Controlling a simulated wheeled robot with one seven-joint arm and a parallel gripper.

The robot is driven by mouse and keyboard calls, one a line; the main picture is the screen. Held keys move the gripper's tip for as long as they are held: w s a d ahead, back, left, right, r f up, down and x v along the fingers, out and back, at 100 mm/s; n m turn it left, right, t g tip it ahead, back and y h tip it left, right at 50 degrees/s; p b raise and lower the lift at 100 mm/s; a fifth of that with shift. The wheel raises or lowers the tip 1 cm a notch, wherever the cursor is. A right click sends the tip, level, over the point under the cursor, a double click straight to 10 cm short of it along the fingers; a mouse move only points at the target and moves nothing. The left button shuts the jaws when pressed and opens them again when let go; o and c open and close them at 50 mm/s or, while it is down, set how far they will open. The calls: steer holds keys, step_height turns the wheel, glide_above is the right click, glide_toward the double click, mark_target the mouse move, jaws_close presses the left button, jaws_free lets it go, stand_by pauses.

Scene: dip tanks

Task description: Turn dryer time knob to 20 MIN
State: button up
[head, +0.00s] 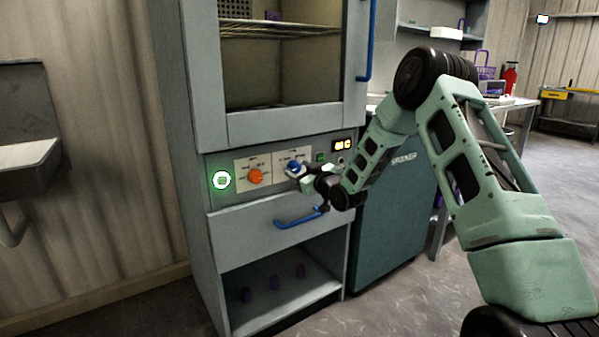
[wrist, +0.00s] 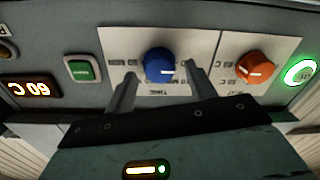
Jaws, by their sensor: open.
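The dryer's blue time knob (wrist: 160,62) sits on a pale label plate marked TIME in the wrist view, which shows the panel upside down. Its white pointer line lies roughly level in that view; the small dial lettering is too blurred to read. My gripper (wrist: 160,72) is open, with one finger on each side of the knob. Gaps show between the fingers and the knob; I cannot tell how deep they reach. In the head view the blue knob (head: 293,167) is partly hidden by my gripper (head: 299,172).
An orange knob (head: 255,176) and a lit green button (head: 222,180) are to the left on the dryer panel. A small green button (wrist: 82,70) and an orange display reading 60 C (wrist: 31,88) are on the knob's other side. A blue drawer handle (head: 298,219) projects below.

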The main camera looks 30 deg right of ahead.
steer(key=shift+w, duration=0.3)
steer(key=c, duration=1)
steer(key=shift+o, duration=0.2)
